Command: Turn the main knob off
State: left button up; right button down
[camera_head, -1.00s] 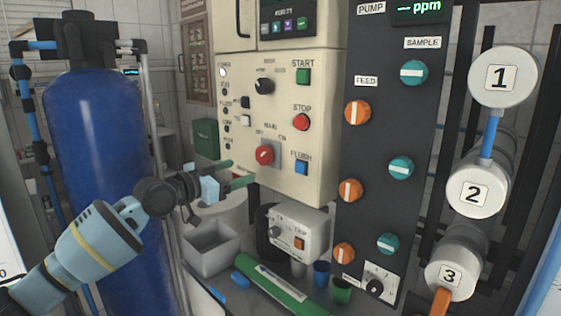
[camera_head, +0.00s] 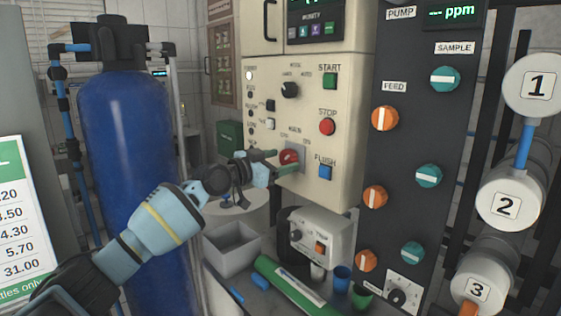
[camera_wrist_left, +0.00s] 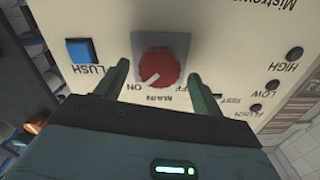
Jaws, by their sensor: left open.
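The red MAIN knob (camera_head: 289,157) sits on a grey square plate on the cream control panel. In the left wrist view, the knob (camera_wrist_left: 160,67) appears upside down, with its white mark pointing toward the ON label (camera_wrist_left: 133,88). The OFF label lies on the other side, partly behind a finger. My left gripper (camera_head: 281,161) is open at the panel, with its green fingers on either side of the knob. In the wrist view, a gap shows between the knob and each finger of the gripper (camera_wrist_left: 158,72). My right gripper is not in view.
A blue FLUSH button (camera_head: 325,172) and a red STOP button (camera_head: 327,127) are close to the right of the knob. A small white box (camera_head: 318,236) with an orange switch is below. A blue tank (camera_head: 125,150) stands behind my left arm.

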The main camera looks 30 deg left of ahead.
pick_arm(q)
jog(key=shift+w+d, duration=0.1)
jog(key=shift+w, duration=0.2)
jog(key=shift+c, duration=0.2)
jog(key=c, duration=0.9)
jog(key=shift+c, duration=0.2)
